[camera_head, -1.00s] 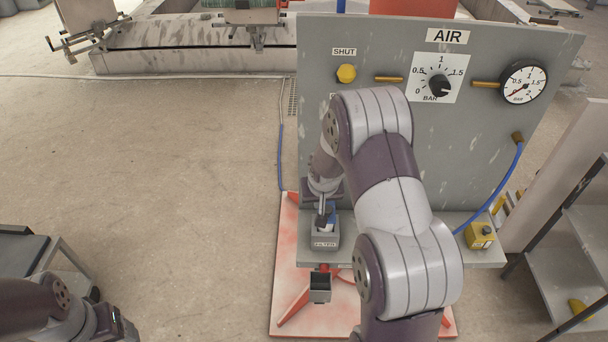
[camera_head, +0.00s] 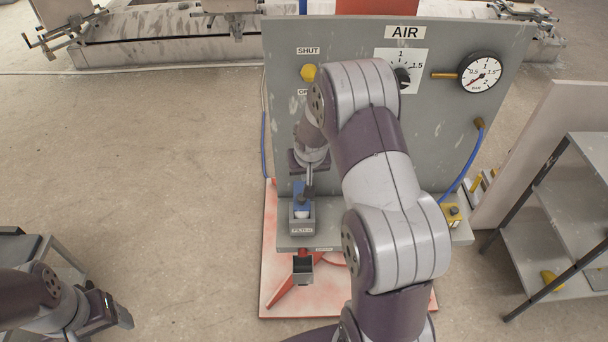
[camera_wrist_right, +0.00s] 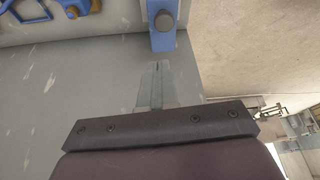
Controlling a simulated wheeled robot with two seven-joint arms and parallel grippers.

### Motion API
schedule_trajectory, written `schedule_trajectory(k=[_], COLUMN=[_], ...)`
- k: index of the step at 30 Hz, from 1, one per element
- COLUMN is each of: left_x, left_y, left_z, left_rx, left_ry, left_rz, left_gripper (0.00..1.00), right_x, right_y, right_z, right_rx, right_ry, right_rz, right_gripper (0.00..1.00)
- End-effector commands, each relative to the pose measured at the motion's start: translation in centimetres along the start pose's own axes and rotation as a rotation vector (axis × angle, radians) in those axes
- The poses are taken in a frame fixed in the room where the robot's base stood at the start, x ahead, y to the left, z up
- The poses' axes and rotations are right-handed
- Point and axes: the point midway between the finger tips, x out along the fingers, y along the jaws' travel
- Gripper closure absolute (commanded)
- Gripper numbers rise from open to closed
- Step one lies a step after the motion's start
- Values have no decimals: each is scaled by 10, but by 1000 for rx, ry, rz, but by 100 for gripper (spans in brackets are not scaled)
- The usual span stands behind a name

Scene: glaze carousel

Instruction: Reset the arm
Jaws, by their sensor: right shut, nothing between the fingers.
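My right gripper (camera_head: 309,191) is shut and empty, pointing down just above the grey box marked FILTER (camera_head: 302,230) on the panel's shelf. Its closed fingers also show in the right wrist view (camera_wrist_right: 156,82). A blue and white piece (camera_head: 299,203) stands in the box, just below and beside the fingertips; I cannot tell whether they touch. My right arm bends across the front of the AIR panel (camera_head: 285,130) and hides part of it. My left gripper (camera_head: 118,308) is at the lower left, away from the panel; its fingers are too unclear to judge.
The panel carries a yellow knob (camera_head: 308,73), a dial (camera_head: 403,77) partly behind my arm, and a gauge (camera_head: 480,72). A small grey bin (camera_head: 302,268) hangs below the shelf. A rack (camera_head: 565,225) stands right.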

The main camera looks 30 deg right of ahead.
Motion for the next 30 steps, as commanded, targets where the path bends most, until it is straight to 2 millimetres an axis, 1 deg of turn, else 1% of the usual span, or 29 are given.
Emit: schedule_trajectory(k=[1,3,8,9,10,11,12,13,14,15,17,18,21,23,24,26,30], left_x=[-15,-18,-14,-14,-14,-14,-14,-12,-8,-2,7,13,25,31,35,36,32], left_y=[0,0,0,0,0,0,0,0,0,0,0,0,0,0,0,0,0], left_z=[-2,-2,-2,-2,-2,-2,-2,-1,-1,0,1,2,3,4,4,4,4], left_rx=[0,0,0,0,0,0,0,0,0,0,0,0,0,0,0,0,0], left_ry=[0,0,-1,-1,-1,-1,-1,-1,-1,0,-1,-1,-1,-1,-1,-1,0], left_rz=[0,0,0,0,0,0,0,0,0,0,0,0,0,0,0,0,0], left_gripper=[29,29,29,29,29,29,29,29,29,29,29,29,29,29,29,29,29], right_x=[-16,-20,-17,-17,-16,-15,-18,-25,-34,-47,-68,-82,-107,-116,-120,-123,-125], right_y=[-1,-1,-2,-2,-1,-1,0,-1,-5,-13,-24,-30,-42,-48,-54,-60,-61], right_z=[-7,-10,-10,-8,-3,8,28,46,64,89,124,146,188,201,203,198,198], right_rx=[-1,-2,-3,-14,-23,-28,-39,-53,-73,-108,-163,-200,-276,-310,-335,-354,-355], right_ry=[0,1,1,-4,-23,-50,-99,-140,-175,-216,-260,-280,-295,-278,-250,-226,-230], right_rz=[0,-1,-1,0,1,2,3,1,-3,-12,-27,-37,-60,-72,-83,-92,-91], right_gripper=[100,100,100,100,100,100,100,100,100,100,100,100,100,100,100,100,100])
